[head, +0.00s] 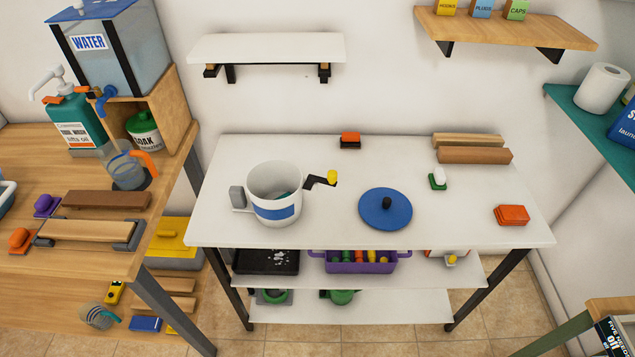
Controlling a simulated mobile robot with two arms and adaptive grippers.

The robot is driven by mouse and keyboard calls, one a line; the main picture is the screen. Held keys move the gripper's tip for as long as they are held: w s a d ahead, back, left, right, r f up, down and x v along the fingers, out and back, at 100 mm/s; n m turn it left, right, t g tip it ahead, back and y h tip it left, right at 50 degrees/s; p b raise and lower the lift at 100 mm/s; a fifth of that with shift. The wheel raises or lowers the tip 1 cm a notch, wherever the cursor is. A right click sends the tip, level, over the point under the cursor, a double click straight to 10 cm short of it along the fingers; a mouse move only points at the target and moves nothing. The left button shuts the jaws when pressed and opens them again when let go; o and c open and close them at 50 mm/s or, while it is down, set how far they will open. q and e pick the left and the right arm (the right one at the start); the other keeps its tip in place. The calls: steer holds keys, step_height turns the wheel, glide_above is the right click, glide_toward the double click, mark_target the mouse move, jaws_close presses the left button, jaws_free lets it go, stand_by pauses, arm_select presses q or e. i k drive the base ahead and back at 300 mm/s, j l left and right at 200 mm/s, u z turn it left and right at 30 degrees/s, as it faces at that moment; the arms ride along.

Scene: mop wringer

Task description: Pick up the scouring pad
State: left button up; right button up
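No thing is plainly marked as the scouring pad. A small green pad with a white knob-like grip (438,181) sits on the white table right of centre, and looks most like one. A flat orange-red block (512,215) lies near the table's right edge. A smaller orange-red block with a dark underside (350,140) is at the back of the table. I cannot tell for certain which is the pad. Neither of my grippers is in view.
The white table (330,235) also holds a white wringer bucket (274,208) with a crank, a blue lid (385,212) and wooden blocks (474,155). A purple caddy (352,266) is on the shelf below. A wooden bench (85,265) stands left. The table's front right is clear.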

mark_target(438, 180)
steer(key=l+z, duration=0.2)
steer(key=l, duration=0.45)
steer(key=i+l+z, duration=0.2)
steer(key=l, duration=0.4)
steer(key=k, duration=0.1)
